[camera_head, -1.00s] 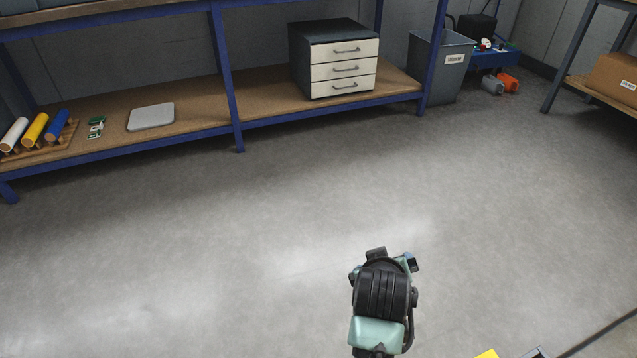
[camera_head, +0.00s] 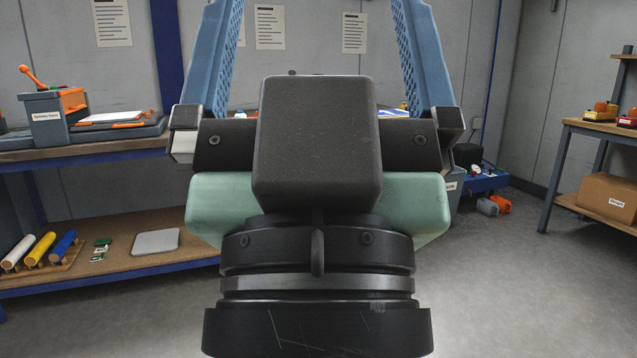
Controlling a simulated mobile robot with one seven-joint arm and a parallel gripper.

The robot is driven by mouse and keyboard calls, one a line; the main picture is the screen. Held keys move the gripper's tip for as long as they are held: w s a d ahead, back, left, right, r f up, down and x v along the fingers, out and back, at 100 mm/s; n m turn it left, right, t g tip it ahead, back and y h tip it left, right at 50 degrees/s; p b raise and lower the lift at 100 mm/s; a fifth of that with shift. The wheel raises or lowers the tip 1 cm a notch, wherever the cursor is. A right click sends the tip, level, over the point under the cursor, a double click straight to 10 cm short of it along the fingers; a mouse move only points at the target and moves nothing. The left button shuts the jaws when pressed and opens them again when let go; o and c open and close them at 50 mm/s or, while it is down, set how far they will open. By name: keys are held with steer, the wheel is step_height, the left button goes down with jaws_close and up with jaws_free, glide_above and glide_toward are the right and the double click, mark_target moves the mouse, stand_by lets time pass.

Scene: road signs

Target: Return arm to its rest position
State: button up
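My gripper (camera_head: 317,25) fills the middle of the head view, very close to the camera and pointing up. Its two blue fingers stand wide apart, with their tips cut off by the top edge. Only the wall and posted papers show between them, so it looks open and empty. The dark housing and green wrist part of my arm hide the middle of the workbench behind.
A blue-framed workbench (camera_head: 120,152) stands behind, with a grey and orange box (camera_head: 45,118) on top. Its lower shelf holds coloured rolls (camera_head: 42,250) and a grey plate (camera_head: 156,242). A table with a cardboard box (camera_head: 607,199) stands right.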

step_height(320, 180, up, 33)
steer(key=p, duration=3)
steer(key=shift+p, duration=0.35)
